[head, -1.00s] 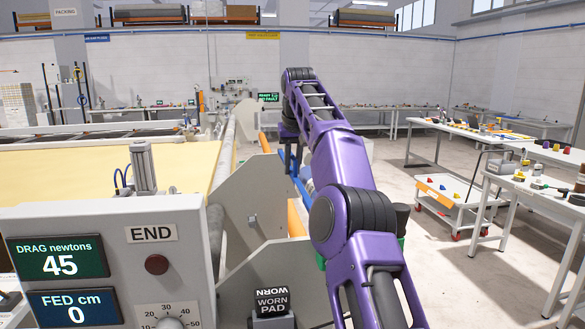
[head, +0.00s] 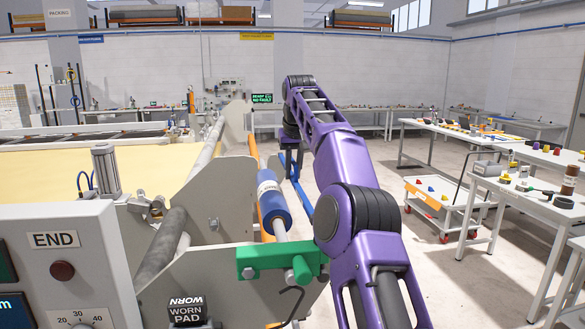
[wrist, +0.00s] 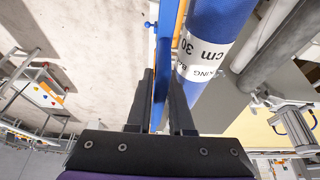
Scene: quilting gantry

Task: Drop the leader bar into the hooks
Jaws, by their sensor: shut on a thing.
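The leader bar is a long thin blue bar (head: 304,200), seen beside the machine's right side in the head view. In the wrist view the blue bar (wrist: 162,60) passes between both dark fingers of my gripper (wrist: 161,88), which is shut on it. In the head view my gripper (head: 291,164) is small and partly hidden by my arm, above the bar's far part. A dark curved hook (head: 290,304) hangs below a green bracket (head: 268,262) at the near end of the machine. I cannot see any bar in that hook. Other hooks cannot be made out.
A blue roll with a white label (head: 273,205) lies close left of the bar; it also shows in the wrist view (wrist: 215,40). Grey end plates (head: 215,285) and a control box (head: 70,265) stand at left. A white cart (head: 445,208) and tables stand right. Floor between is clear.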

